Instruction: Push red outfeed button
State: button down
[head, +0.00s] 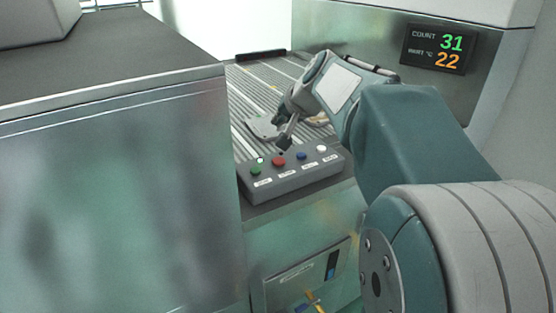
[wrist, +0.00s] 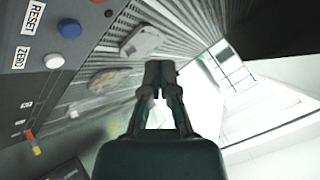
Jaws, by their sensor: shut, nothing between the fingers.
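The red button (head: 279,161) sits on a grey control box (head: 300,181), between a green button (head: 256,169) and a blue button (head: 301,156). A white button (head: 322,149) is at the right end. My gripper (head: 285,146) is shut and empty, just above and behind the red button in the head view; contact is not visible. In the wrist view my gripper (wrist: 160,68) points along the slatted bed, with the blue button (wrist: 69,28) labelled RESET and the white button (wrist: 54,61) labelled ZERO at left. The red button is barely at the top edge there, if at all.
A slatted conveyor (head: 245,100) lies behind the box. A flat metal casting (head: 262,127) rests on it, close to my gripper. A large metal cabinet (head: 110,190) stands at left. A display (head: 437,48) reads COUNT 31 and 22.

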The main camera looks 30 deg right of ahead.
aim_at(275, 158)
jog(key=shift+f, duration=4)
jog(key=shift+f, duration=0.35)
jog(key=shift+s+f, duration=0.1)
jog(key=shift+f, duration=0.4)
jog(key=shift+r, duration=0.95)
jog(key=shift+r, duration=2.5)
